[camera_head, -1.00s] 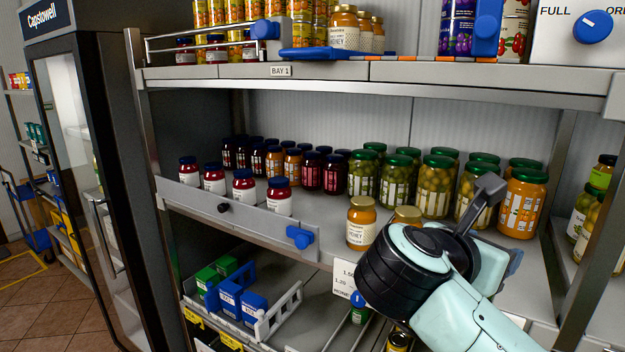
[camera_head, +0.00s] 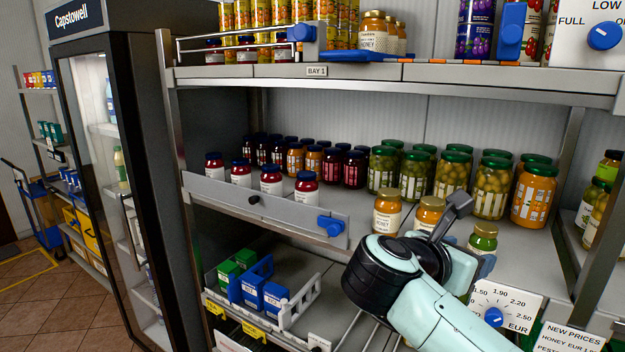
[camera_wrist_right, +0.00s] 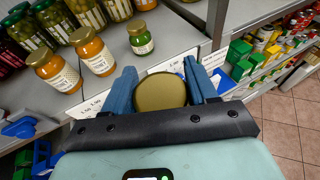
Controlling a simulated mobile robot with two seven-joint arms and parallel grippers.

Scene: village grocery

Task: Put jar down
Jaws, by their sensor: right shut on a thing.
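My right gripper (camera_head: 470,240) is in front of the middle shelf's front edge in the head view. In the right wrist view my gripper (camera_wrist_right: 162,90) is shut on a jar with a gold lid (camera_wrist_right: 160,92), seen from above between the two blue fingers. The held jar's body is hidden under its lid, and the arm hides the jar in the head view. My left gripper is not in view.
Large green-lidded jars (camera_head: 453,172) and an orange jar (camera_head: 534,194) stand behind. A metal rail with a blue knob (camera_head: 331,226) fronts the dark-lidded jars at left. A price dial (camera_head: 495,317) is at the shelf front. Some bare shelf (camera_head: 350,203) shows left of the honey jars.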

